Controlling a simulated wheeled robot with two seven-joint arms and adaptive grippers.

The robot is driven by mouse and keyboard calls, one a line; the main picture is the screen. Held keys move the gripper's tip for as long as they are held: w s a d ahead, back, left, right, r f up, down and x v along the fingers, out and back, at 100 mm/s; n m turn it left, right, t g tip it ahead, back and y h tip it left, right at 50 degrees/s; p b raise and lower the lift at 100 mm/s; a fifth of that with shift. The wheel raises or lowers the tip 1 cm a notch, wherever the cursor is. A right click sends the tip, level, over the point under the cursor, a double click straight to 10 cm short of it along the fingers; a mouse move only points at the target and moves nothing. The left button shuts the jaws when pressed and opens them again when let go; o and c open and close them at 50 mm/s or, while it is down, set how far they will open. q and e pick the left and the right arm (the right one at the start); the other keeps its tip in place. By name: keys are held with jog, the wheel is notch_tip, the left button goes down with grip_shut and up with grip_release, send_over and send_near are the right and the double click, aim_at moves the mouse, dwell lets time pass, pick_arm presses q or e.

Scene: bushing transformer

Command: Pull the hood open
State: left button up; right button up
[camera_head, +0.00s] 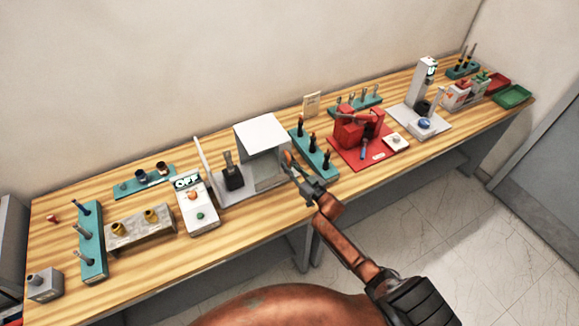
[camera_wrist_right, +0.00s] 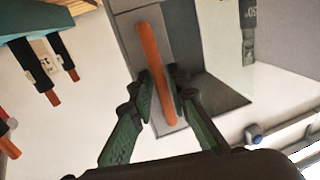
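The hood (camera_head: 262,133) is a boxy white and grey cover near the middle of the bench. Its orange handle (camera_head: 287,157) is on the right side and shows as a long bar in the right wrist view (camera_wrist_right: 151,50). My right gripper (camera_head: 293,169) reaches the handle from the front right. In the right wrist view, its green fingers (camera_wrist_right: 161,90) lie close on both sides of the handle's lower half and appear shut on it. My left gripper is not in view.
A teal rack of screwdrivers (camera_head: 314,151) stands close to the right of the hood. A device marked OFF (camera_head: 197,203) and a dark block (camera_head: 232,177) stand to its left. A red fixture (camera_head: 357,130) is farther right. The floor before the bench is clear.

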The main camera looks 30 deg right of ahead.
jog(key=shift+s, duration=0.15)
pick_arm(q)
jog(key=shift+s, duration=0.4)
pick_arm(e)
jog(key=s+d, duration=0.2)
jog(key=s, duration=0.9)
jog(key=shift+s+d, duration=0.25)
jog(key=shift+s, duration=0.05)
